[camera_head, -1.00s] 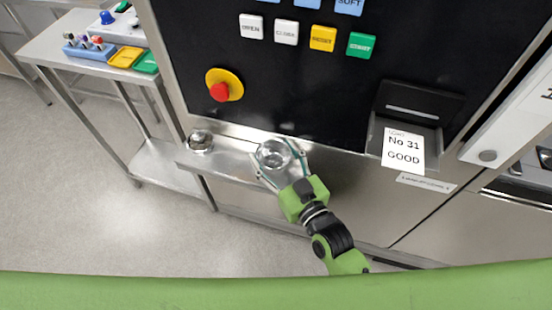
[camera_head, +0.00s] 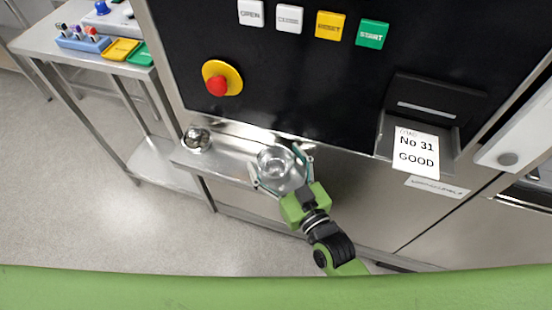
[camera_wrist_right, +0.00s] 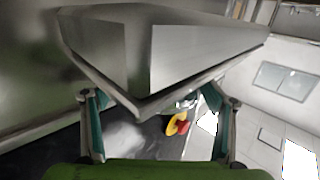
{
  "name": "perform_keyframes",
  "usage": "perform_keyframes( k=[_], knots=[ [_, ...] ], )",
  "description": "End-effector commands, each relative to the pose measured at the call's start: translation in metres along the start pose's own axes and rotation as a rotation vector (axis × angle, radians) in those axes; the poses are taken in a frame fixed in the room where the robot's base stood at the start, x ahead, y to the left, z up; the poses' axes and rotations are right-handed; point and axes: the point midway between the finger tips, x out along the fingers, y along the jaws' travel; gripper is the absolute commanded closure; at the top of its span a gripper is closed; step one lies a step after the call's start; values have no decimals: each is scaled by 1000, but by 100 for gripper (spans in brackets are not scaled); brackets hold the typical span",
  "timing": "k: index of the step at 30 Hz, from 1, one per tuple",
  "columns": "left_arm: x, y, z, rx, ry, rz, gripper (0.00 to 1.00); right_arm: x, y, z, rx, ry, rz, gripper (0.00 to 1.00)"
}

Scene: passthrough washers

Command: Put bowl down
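A shiny round metal bowl (camera_head: 280,168) sits at the steel ledge (camera_head: 232,150) on the front of the dark machine, in the head view. My right gripper (camera_head: 281,158) reaches up to it from below right. Its two fingers are spread, one on each side of the bowl, with a gap visible. In the right wrist view, both fingers of my right gripper (camera_wrist_right: 158,110) stand wide apart. The ledge's metal edge (camera_wrist_right: 150,100) lies between and beyond them; I cannot make out the bowl clearly there. My left gripper is not in view.
A small shiny round metal object (camera_head: 197,139) is at the ledge's left end. Above is a red stop button (camera_head: 217,86) on yellow. A card reading "No 31 GOOD" (camera_head: 414,153) is at right. A side table (camera_head: 75,78) with coloured items stands at left.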

Motion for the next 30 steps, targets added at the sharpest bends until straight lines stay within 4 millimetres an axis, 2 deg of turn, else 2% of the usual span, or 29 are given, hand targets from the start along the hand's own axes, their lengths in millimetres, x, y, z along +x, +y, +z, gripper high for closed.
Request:
perform_keyframes(
  k=[8, 11, 21, 25, 30],
  knots=[
    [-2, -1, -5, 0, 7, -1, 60, -4, 0, -4, -1, -1, 0, 22],
    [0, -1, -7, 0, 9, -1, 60, -20, 0, -3, -1, -3, 0, 22],
    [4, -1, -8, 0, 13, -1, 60, -92, -1, -2, 0, -4, -2, 22],
    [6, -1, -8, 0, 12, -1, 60, -110, 0, -3, 0, -3, -1, 22],
    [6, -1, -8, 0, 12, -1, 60, -119, 0, -4, 0, 0, -1, 22]
  ],
)
